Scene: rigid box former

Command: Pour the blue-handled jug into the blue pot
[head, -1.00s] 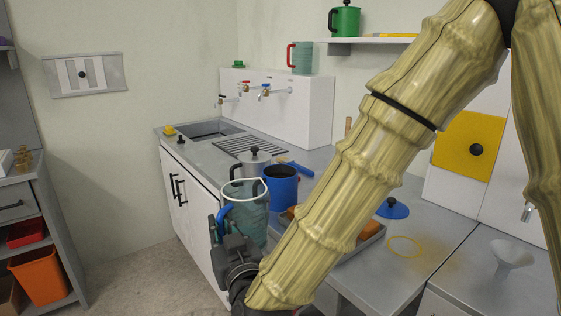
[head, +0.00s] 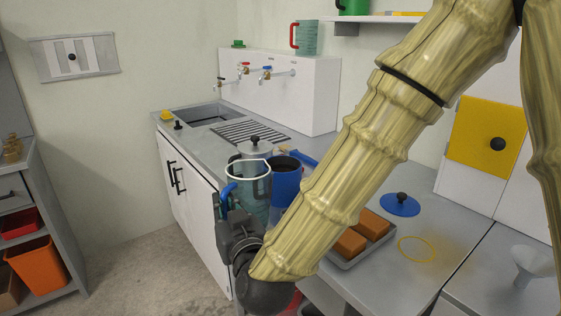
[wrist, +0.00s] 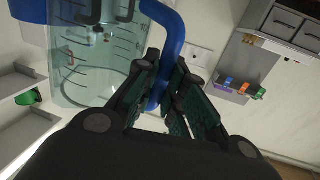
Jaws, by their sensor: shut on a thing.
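The jug (head: 248,190) is see-through teal with a white rim. It looks about upright and stands out in front of the counter edge, left of the blue pot (head: 287,184). The pot is on the counter, open, with a dark inside; the jug and my arm partly cover it. My gripper (head: 226,197) is shut on the jug's blue handle; the wrist view shows the fingers (wrist: 162,100) around the handle (wrist: 172,40) and the jug's marked wall (wrist: 95,65). I cannot tell how full the jug is.
A grey lidded pot (head: 256,146) stands behind the jug. A tray (head: 345,263) with orange blocks, a blue lid (head: 400,205) and a yellow ring (head: 417,248) are right of my arm. A red-handled jug (head: 307,38) stands on the white tap box (head: 315,85).

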